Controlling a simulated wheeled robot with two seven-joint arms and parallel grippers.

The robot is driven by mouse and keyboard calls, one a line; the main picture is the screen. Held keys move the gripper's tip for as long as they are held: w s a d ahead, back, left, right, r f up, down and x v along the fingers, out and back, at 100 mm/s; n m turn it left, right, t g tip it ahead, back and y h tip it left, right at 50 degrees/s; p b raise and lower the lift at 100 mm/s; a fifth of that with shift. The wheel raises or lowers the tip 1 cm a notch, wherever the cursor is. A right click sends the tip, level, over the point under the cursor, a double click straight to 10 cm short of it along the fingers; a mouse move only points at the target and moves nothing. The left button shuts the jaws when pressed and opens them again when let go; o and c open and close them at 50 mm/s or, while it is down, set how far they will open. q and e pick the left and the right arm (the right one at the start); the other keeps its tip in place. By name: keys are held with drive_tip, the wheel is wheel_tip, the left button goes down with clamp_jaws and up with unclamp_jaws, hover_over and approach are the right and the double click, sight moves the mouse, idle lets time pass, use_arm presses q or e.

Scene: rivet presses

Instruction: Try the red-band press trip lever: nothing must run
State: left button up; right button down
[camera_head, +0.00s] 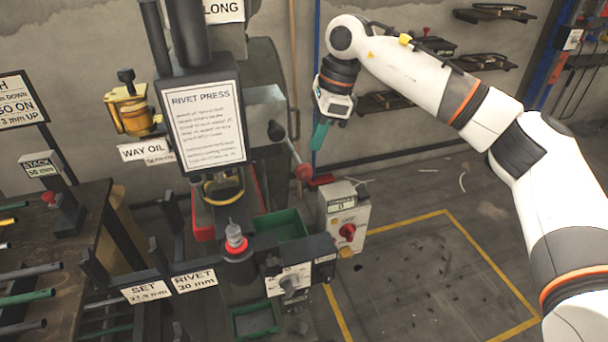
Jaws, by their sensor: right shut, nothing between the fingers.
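The rivet press (201,115) stands left of centre, with a printed "RIVET PRESS" sheet on its front. A lever with a red ball knob (303,172) slants down to the right from a dark hub on the press's right side. Red shows low on the press body (203,222); I cannot tell whether this is the red band. My right gripper (320,134), with teal fingers, is shut and empty. In the picture it is above and slightly right of the red knob, apart from it. My left gripper is out of view.
A grey switch box (345,214) with a red rotary knob stands right of the press. Green trays (281,225) sit at its front. A bench (60,255) with rods is at left. Yellow-lined floor (430,265) at right is mostly open. Shelves hang on the back wall.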

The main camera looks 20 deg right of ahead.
sight(311, 176)
drive_tip(key=b+x, duration=0.2)
drive_tip(key=x, duration=0.2)
drive_tip(key=shift+w+f+b, duration=0.1)
drive_tip(key=shift+f+b, duration=0.3)
drive_tip(key=shift+a+f, duration=0.15)
drive_tip(key=shift+f, duration=0.15)
drive_tip(key=shift+f+b, duration=1.5)
drive_tip(key=shift+f, duration=0.75)
